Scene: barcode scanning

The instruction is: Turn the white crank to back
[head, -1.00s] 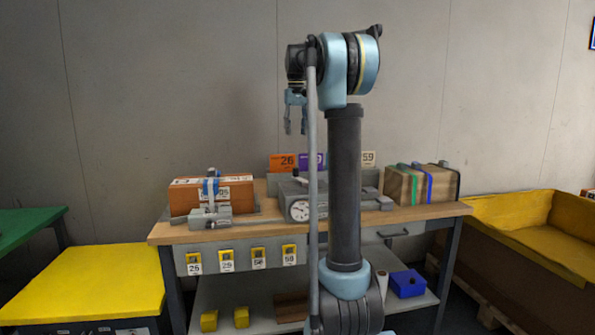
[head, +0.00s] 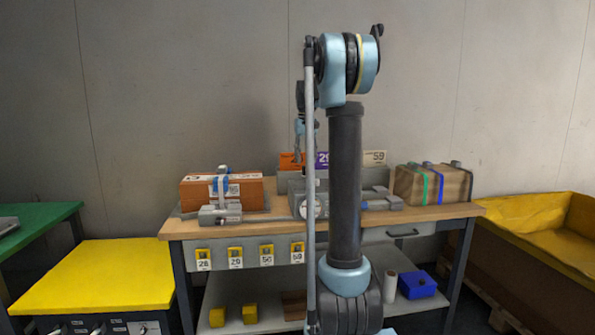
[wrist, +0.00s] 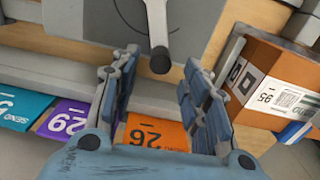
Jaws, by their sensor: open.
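The white crank (wrist: 157,25) shows at the top of the wrist view as a pale arm with a dark round knob (wrist: 160,60). It lies over a grey box (wrist: 185,22), and its knob end points toward the coloured number cards. My gripper (wrist: 160,68) is open and empty, its fingers on either side of the knob in the picture. I cannot tell the height between them. In the head view my gripper (head: 299,128) hangs above the table, partly behind my arm. The grey box (head: 296,200) is mostly hidden there by my arm, and the crank cannot be made out.
Orange 26 (wrist: 157,133) and purple 29 (wrist: 68,120) cards stand beside the box. A yellow-topped cabinet (head: 95,270) and yellow bin (head: 530,210) flank the table.

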